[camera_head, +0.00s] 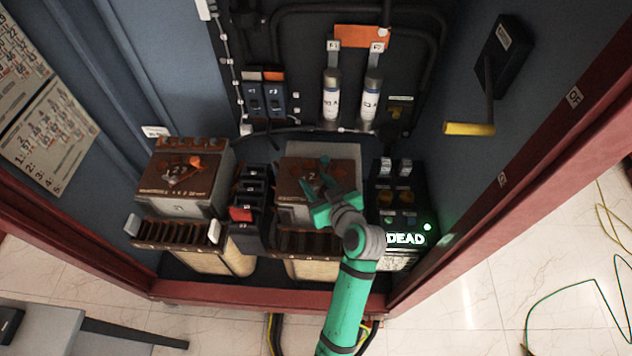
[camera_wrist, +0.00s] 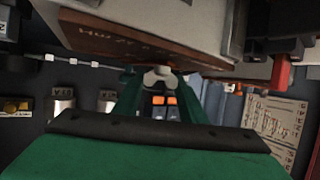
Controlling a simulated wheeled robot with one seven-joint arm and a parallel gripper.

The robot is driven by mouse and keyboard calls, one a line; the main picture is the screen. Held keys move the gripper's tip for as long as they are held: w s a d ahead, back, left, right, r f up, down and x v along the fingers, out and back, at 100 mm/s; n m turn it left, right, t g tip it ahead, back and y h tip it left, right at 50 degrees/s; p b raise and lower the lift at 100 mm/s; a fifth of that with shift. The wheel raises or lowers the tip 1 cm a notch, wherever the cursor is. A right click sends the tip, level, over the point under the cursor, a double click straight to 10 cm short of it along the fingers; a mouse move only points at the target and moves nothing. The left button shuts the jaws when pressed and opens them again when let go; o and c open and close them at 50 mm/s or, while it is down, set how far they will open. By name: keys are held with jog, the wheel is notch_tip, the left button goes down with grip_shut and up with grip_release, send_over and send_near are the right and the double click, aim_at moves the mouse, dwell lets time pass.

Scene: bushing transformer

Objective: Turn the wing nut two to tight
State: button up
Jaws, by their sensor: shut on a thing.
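My gripper (camera_head: 319,188) is over the brown top of the right-hand transformer (camera_head: 290,163). In the wrist view, its green fingers (camera_wrist: 158,86) close on a pale grey wing nut (camera_wrist: 159,75) beside the brown, lettered plate (camera_wrist: 120,42). In the head view the fingers hide the nut, so I cannot tell how far it is turned. The number 2 shows on the plate near the fingers. The left-hand transformer (camera_head: 186,175) has a similar brown top with an orange-brown part on it.
A black block with a red part (camera_head: 241,214) stands between the transformers. A black box with a lit "DEAD" sign (camera_head: 405,239) is close right of my arm. A yellow-handled lever (camera_head: 469,129) juts from the right wall. Two fuses (camera_head: 331,100) stand behind.

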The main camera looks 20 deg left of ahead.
jog(key=shift+m+t+h, duration=0.5)
jog(key=shift+m+h, duration=0.2)
jog(key=shift+m+t+h, duration=1.2)
jog(key=shift+m+h, duration=1.1)
jog(key=shift+h, duration=0.1)
jog(key=o, duration=1.1)
jog(key=shift+c, duration=0.2)
